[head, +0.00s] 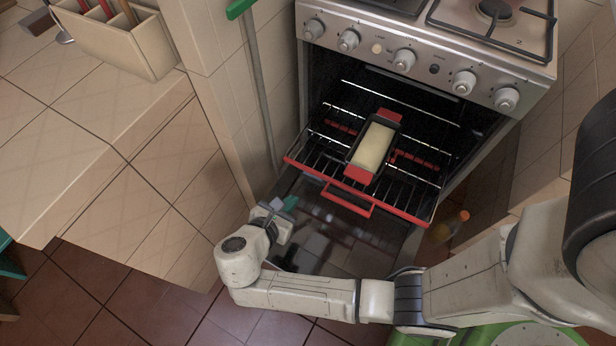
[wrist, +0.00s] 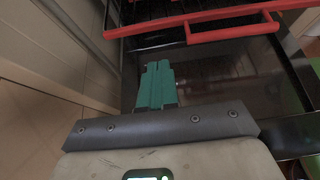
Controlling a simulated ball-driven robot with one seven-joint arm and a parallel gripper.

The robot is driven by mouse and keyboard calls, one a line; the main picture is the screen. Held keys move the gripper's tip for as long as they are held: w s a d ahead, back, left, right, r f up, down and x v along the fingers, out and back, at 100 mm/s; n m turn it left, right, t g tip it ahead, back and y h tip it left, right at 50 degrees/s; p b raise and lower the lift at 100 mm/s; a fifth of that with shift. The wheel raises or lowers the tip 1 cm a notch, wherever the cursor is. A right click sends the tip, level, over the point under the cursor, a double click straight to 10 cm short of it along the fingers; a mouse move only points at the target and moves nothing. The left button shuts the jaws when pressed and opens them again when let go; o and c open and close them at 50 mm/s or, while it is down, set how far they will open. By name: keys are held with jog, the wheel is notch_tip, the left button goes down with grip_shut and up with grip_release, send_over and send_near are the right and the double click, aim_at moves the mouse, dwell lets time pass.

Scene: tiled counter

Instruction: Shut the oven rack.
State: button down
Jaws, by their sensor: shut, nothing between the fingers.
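The oven rack (head: 327,177) is a wire grid with a red front bar and a red handle (head: 347,198), and it sticks out of the oven's open front. A loaf pan (head: 372,147) with red ends and pale contents sits on it. In the wrist view the red front bar (wrist: 170,20) and handle (wrist: 232,33) cross the top. My gripper (head: 285,203) is at the left in front of the rack, apart from the red bar. Its green fingers (wrist: 156,84) are shut together and empty, to the left of the handle. The rack's rear part is dim inside the oven.
The oven door (head: 330,235) hangs open below the rack. Stove knobs (head: 403,60) line the panel above. A tiled counter (head: 80,120) stands at the left with a utensil box (head: 125,45). A bottle (head: 447,228) stands right of the door. Floor (head: 130,300) is clear at lower left.

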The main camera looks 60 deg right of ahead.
aim_at(354, 111)
jog(key=shift+d+r+b+x, duration=0.15)
jog(key=shift+r+b+x, duration=0.15)
jog(key=shift+x, duration=1.35)
jog(key=shift+d+r+b+x, duration=0.15)
jog(key=shift+d+r+x, duration=0.1)
jog(key=shift+x, duration=1.4)
jog(key=shift+d+r+b+x, duration=0.1)
jog(key=shift+r+b+x, duration=0.2)
jog(key=shift+x, duration=1.3)
jog(key=shift+d, duration=0.15)
jog(key=shift+d, duration=0.25)
jog(key=d, duration=1.7)
jog(key=d+p, duration=0.1)
jog(key=d, duration=0.7)
jog(key=shift+w+d+f, duration=0.1)
jog(key=shift+w+d, duration=0.05)
jog(key=shift+w, duration=0.25)
jog(key=shift+d, duration=0.6)
jog(key=shift+w+d, duration=0.1)
jog(key=shift+d, duration=0.05)
